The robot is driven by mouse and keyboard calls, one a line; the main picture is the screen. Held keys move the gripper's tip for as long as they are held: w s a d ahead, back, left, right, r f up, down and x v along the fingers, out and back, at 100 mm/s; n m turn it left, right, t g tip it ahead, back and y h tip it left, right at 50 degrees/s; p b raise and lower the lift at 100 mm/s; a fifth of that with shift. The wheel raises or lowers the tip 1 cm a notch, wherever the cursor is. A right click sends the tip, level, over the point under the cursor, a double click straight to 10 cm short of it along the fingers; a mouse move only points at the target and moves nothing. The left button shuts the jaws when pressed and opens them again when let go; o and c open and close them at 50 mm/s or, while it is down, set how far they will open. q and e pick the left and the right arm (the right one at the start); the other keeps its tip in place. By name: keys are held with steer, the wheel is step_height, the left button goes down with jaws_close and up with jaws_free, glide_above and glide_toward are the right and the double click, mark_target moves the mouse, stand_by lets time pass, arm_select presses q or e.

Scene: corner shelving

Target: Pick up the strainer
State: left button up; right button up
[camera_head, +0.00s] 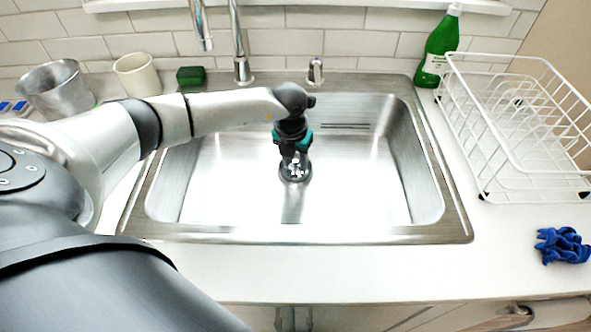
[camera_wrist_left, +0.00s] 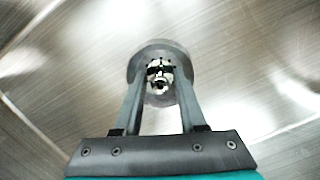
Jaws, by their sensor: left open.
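The strainer (camera_head: 295,173) is a small round metal piece at the drain in the sink's floor. In the left wrist view the strainer (camera_wrist_left: 160,86) shows its bright, knobbed centre between my fingers, inside a grey ring. My left gripper (camera_head: 294,160) reaches down into the sink over the strainer and partly covers it. In the left wrist view the left gripper (camera_wrist_left: 158,92) is open, with one finger on each side of the strainer's centre. I cannot tell whether the fingers touch it. My right gripper is not in view.
The steel sink (camera_head: 440,205) is otherwise empty. Behind it stand a faucet (camera_head: 242,68), a green sponge (camera_head: 191,75), a cream cup (camera_head: 137,76) and a green bottle (camera_head: 438,48). A white dish rack (camera_head: 480,190) and blue cloth (camera_head: 563,246) are at right.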

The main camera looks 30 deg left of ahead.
arm_select(q)
steer(key=shift+c, duration=0.3)
jaws_close()
stand_by(0.4)
steer(key=shift+r, duration=0.1)
